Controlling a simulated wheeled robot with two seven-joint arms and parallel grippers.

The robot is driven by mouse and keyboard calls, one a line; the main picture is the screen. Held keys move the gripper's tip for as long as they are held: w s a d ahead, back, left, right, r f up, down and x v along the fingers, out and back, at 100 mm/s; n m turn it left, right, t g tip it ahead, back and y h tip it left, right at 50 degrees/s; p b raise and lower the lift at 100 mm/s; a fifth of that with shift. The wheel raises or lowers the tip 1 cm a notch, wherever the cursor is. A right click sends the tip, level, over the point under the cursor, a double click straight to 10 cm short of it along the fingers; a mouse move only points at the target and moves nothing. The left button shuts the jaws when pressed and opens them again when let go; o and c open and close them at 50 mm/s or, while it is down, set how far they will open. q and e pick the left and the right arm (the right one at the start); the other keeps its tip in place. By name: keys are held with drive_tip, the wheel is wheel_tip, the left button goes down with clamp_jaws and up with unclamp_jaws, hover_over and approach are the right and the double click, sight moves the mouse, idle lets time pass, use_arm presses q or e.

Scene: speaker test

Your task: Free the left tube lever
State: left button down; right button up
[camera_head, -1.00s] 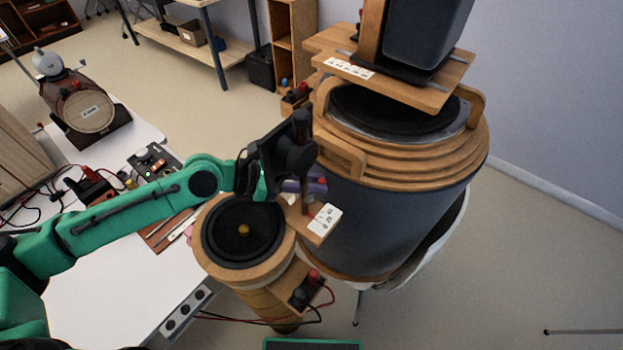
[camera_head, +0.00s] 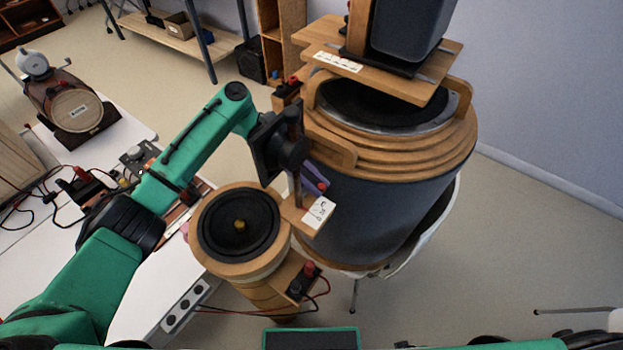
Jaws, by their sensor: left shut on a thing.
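The left tube (camera_head: 208,262) is a short wooden cylinder with a black speaker cone (camera_head: 240,226) facing up. A wooden tab with a white label (camera_head: 319,210) sticks out from its right side. An upright dark brown bar, the lever (camera_head: 297,188), rises by this tab. My left gripper (camera_head: 296,150) is at the bar's upper part, above and right of the cone, and is shut on it. Its fingertips are mostly hidden by its dark body. A purple piece with a red end (camera_head: 316,178) shows just right of the bar. My right gripper is not in view.
A large dark drum with wooden rings (camera_head: 385,205) stands close on the right, with a dark box speaker (camera_head: 408,35) on a board above it. A white table (camera_head: 70,290) lies left.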

use_arm(q)
drive_tip(key=shift+s+d+m+g+y+b, duration=0.15)
drive_tip(key=shift+m+g+y+b, duration=0.2)
drive_tip(key=shift+m+g+y, duration=0.35)
drive_tip(key=shift+s+a+m+g+y+b, duration=0.15)
drive_tip(key=shift+m+g+y+b, duration=0.2)
drive_tip(key=shift+m+g+y, duration=0.35)
drive_tip(key=shift+d, duration=0.1)
drive_tip(key=c, duration=1)
unclamp_jaws()
drive_tip(key=shift+c, duration=0.2)
